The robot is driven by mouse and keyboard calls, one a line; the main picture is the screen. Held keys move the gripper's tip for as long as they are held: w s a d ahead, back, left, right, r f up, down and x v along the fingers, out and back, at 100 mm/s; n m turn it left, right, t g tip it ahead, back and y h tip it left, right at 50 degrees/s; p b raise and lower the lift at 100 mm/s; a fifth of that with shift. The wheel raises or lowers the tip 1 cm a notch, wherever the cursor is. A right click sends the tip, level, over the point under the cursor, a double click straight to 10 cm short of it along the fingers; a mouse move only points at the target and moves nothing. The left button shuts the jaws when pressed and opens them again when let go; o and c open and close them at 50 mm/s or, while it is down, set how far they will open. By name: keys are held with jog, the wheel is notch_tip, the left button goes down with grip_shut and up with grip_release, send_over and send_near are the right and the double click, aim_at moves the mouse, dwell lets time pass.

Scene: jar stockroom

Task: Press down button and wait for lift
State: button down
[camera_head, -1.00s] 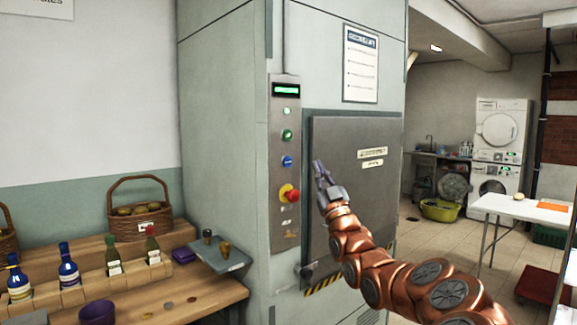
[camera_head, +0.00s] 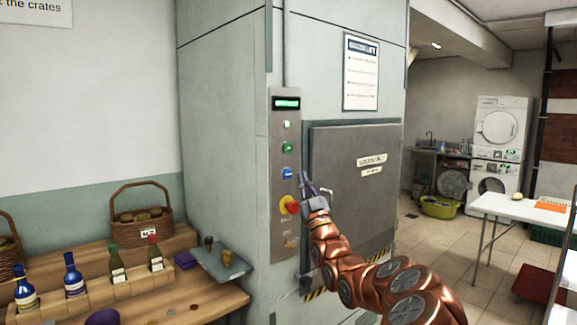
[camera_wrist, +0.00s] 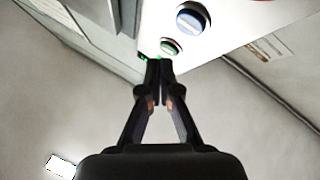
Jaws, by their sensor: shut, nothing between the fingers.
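The lift's control panel (camera_head: 285,215) is a grey metal strip with a lit green display (camera_head: 287,103) at its top. My gripper (camera_head: 304,174) is shut and empty, just right of the blue button in the head view. In the wrist view the closed fingertips (camera_wrist: 159,62) lie near the green button (camera_wrist: 170,46), with the blue button (camera_wrist: 193,19) beyond. I cannot tell whether they touch anything.
The closed grey lift door (camera_head: 350,190) is right of the panel, with a notice (camera_head: 361,72) above it. A wooden shelf (camera_head: 190,305) with bottles and a wicker basket (camera_head: 141,215) stands at left. A white table (camera_head: 520,208) stands at right on open tiled floor.

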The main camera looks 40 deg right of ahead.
aim_at(288, 174)
jog(key=shift+w, duration=1.5)
jog(key=shift+w+f, duration=0.1)
dwell(0.3)
jog(key=shift+w+b, duration=0.25)
jog(key=shift+b, duration=0.3)
